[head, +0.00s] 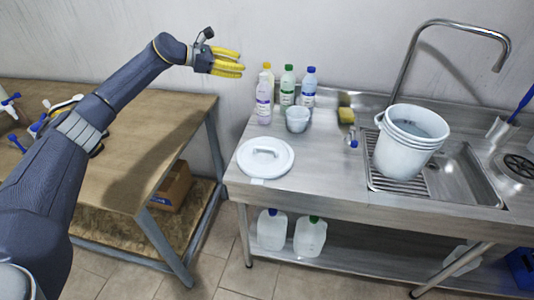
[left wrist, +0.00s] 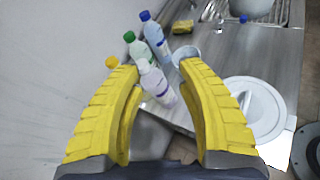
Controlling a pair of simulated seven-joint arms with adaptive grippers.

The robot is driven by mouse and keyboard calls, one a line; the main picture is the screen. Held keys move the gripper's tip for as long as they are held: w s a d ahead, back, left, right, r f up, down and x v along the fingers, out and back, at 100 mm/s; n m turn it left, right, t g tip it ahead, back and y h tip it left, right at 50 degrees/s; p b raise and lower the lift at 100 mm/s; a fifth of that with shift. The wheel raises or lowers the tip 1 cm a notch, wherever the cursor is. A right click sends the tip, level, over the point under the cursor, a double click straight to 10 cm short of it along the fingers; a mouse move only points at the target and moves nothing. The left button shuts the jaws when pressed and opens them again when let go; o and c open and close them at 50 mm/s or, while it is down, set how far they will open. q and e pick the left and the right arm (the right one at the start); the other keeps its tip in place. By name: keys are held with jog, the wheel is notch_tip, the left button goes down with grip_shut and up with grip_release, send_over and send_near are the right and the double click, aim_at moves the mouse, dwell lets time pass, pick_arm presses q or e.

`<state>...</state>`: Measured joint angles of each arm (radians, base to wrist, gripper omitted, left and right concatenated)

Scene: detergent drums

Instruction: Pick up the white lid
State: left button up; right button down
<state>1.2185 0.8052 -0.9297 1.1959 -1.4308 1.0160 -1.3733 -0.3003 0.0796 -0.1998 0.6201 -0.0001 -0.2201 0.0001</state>
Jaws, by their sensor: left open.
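The white lid (head: 265,158) is round with a raised handle on top and lies flat on the left end of the steel counter. In the left wrist view the lid (left wrist: 262,104) shows at the right, partly behind a yellow finger. My left gripper (head: 242,63) has yellow fingers, is open and empty, and is raised up and to the left of the bottles. In the left wrist view its two fingers (left wrist: 156,75) stand apart with bottles showing beyond the gap. My right gripper is not in view.
Several bottles (head: 287,86) and a small grey cup (head: 297,119) stand behind the lid. A white bucket (head: 403,150) sits at the sink (head: 462,182), with a tall faucet (head: 412,52) behind. A sponge (head: 346,115) lies near the wall. A wooden table (head: 165,125) is at left.

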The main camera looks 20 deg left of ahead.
pick_arm(q)
jog(key=s+d+f+m+g+y, duration=0.2)
jog(key=s+d+f+m+g, duration=0.15)
jog(key=d, duration=0.25)
jog(key=g+y, duration=0.4)
jog(key=g, duration=0.1)
send_near(265, 147)
jog(key=f, duration=0.1)
jog(key=d+f, duration=0.1)
jog(key=f, duration=0.1)
jog(key=shift+d+f+m, duration=0.15)
jog(key=shift+f+m, duration=0.1)
jog(key=shift+m, duration=0.1)
jog(key=shift+x, duration=3.45)
jog(key=shift+w, duration=0.15)
grip_shut()
